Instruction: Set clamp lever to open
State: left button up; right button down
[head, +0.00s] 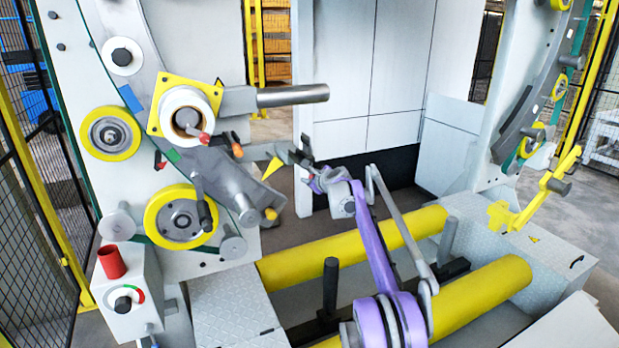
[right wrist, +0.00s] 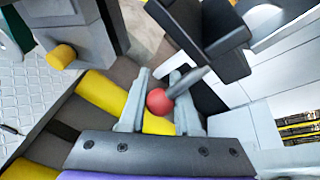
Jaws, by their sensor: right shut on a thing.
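The rod runs from the knob up and right toward black blocks. My right gripper (right wrist: 162,88) has its two grey fingers on either side of the knob and is shut on it. In the head view, my right gripper (head: 298,160) is at the end of the purple arm, just right of the clamp and roll mechanism (head: 235,180). The knob is hard to make out there. My left gripper is not in view.
A white roll on a yellow square plate (head: 160,112) and yellow rollers (head: 178,216) sit on the left machine panel. Two long yellow rollers (head: 480,300) lie below my arm. A control box with a red cylinder (head: 111,262) stands lower left. Black blocks (right wrist: 215,35) stand close beyond the fingers.

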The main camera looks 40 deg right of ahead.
jog(key=c, duration=0.6)
grip_release()
jog(key=shift+a, duration=0.15)
jog(key=b+v, duration=0.1)
jog(key=v, duration=0.9)
jog(key=shift+s+r, duration=0.15)
jog(key=shift+s, duration=0.2)
jog(key=shift+a, duration=0.1)
